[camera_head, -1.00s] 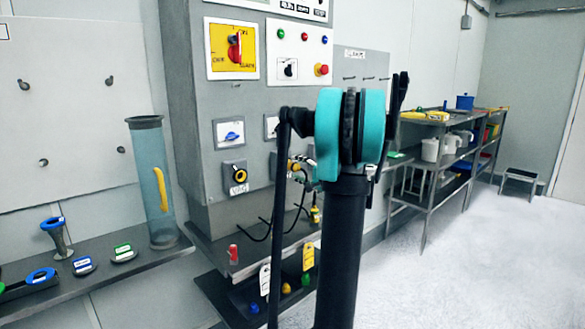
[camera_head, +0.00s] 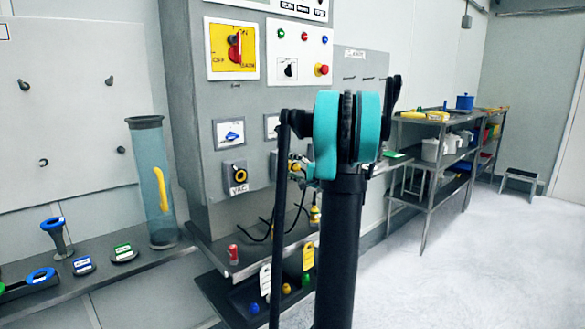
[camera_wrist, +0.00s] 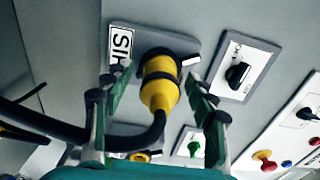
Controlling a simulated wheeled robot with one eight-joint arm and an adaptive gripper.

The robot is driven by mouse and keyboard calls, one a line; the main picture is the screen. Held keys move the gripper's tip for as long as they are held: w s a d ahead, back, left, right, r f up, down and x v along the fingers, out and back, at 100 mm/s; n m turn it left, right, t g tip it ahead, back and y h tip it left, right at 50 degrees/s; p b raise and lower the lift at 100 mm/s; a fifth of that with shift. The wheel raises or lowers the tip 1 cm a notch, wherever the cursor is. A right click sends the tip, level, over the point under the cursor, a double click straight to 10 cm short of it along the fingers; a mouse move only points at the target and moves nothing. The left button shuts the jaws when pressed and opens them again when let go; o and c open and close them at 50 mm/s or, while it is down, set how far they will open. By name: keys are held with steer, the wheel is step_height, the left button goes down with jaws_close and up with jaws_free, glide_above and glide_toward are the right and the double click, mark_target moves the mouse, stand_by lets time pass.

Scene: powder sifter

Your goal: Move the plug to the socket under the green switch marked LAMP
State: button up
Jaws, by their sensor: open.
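The yellow plug (camera_wrist: 160,85) with its black cable sits in a socket with a partly hidden label beginning "SI", beside a black switch (camera_wrist: 237,75) in the wrist view. My gripper (camera_wrist: 163,92) is open, with one finger on each side of the plug; I cannot tell whether they touch it. A green switch (camera_wrist: 195,149) shows lower right, and a yellow-ringed socket (camera_wrist: 140,157) lies to its left, partly hidden by the cable and my gripper. The LAMP marking is not readable. In the head view my arm hides most of this area.
In the head view, a VAC socket (camera_head: 238,176) sits under a blue switch (camera_head: 231,133). A red and yellow main switch (camera_head: 234,47) is above. A shelf with a clear tube (camera_head: 151,185) is left. The floor at right is open.

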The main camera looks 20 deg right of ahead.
mark_target(301, 169)
stand_by(0.4)
jaws_close()
stand_by(0.4)
steer(key=shift+v, duration=3)
